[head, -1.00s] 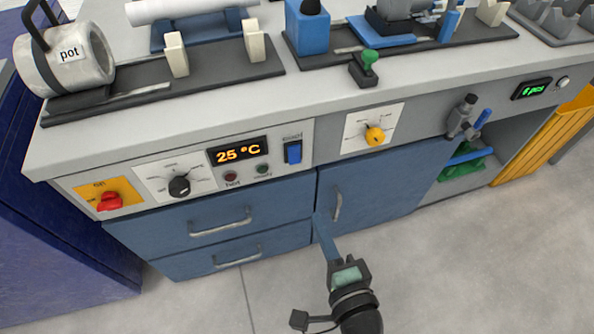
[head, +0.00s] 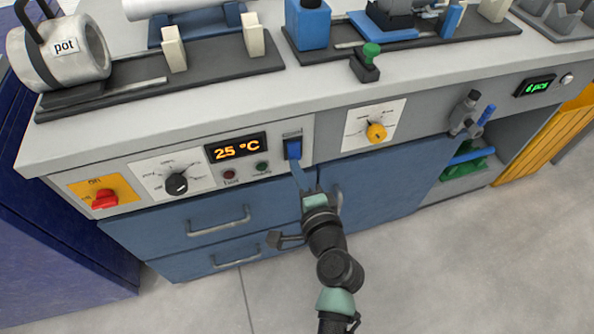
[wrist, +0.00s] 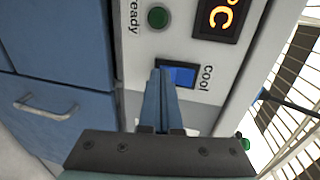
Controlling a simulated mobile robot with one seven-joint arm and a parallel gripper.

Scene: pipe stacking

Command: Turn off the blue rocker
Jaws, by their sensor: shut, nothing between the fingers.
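The blue rocker (head: 293,148) sits in the grey front panel, right of the orange "25 °C" display. In the wrist view the rocker (wrist: 181,75) is next to the label "cool". My gripper (head: 297,167) is shut and empty, its long blue fingers pointing at the rocker from just below. In the wrist view the closed fingers (wrist: 158,75) overlap the rocker's near side and hide part of it. I cannot tell whether the fingertips touch it.
The panel also carries a red switch (head: 104,199), a black knob (head: 177,184), a yellow knob (head: 376,132), and red and green lamps. Drawer handles (head: 218,222) stick out below. The floor in front is clear.

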